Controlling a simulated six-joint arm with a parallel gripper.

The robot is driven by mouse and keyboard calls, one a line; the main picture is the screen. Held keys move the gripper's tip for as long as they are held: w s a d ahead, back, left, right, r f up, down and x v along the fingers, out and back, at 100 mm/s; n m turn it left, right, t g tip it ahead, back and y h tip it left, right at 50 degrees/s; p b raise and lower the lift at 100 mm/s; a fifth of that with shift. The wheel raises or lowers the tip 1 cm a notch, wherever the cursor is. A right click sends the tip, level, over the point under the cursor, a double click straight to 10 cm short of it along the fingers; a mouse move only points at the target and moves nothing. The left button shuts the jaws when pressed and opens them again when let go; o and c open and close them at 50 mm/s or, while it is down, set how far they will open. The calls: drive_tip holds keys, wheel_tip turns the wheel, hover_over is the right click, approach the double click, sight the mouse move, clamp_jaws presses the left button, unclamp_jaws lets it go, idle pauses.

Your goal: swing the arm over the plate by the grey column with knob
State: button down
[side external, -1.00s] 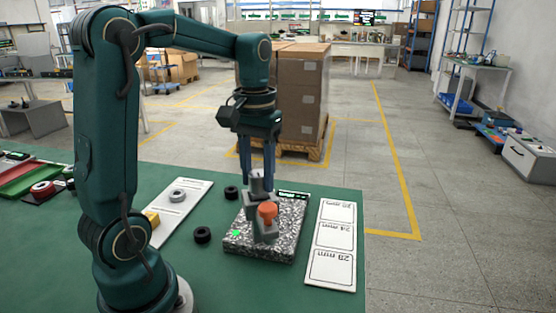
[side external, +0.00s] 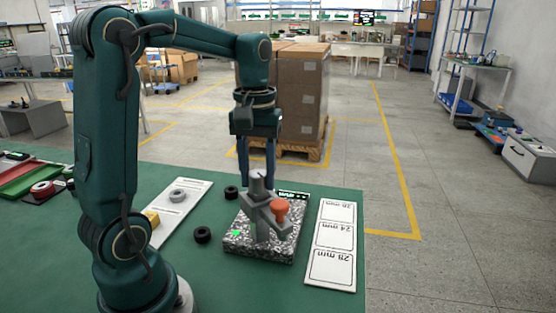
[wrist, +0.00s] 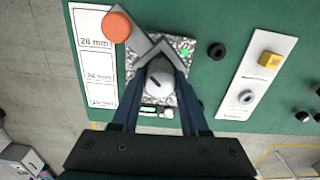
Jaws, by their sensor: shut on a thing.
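A grey column with a round knob on top (side external: 257,184) stands on a speckled plate (side external: 240,246). In the wrist view the knob (wrist: 160,80) sits between my fingers. My gripper (side external: 258,178) points straight down and is shut on this knob; it also shows in the wrist view (wrist: 161,86). A grey swing arm (side external: 268,213) reaches out from the column and carries an orange cap (side external: 280,208) near its end. In the wrist view the cap (wrist: 117,27) lies at the upper left, toward the white size card.
The white size card (side external: 334,242) lies right of the plate. Black rings (side external: 202,235) lie to its left. A white strip (side external: 185,207) holds a grey ring and a yellow block. A green light (side external: 236,233) shows on the plate. The green table's right edge is close.

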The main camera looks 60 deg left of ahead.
drive_tip(key=n, duration=1.3)
drive_tip(key=shift+n, duration=0.4)
drive_tip(key=n, duration=1.2)
drive_tip(key=shift+n, duration=0.3)
drive_tip(key=shift+c, duration=2)
unclamp_jaws()
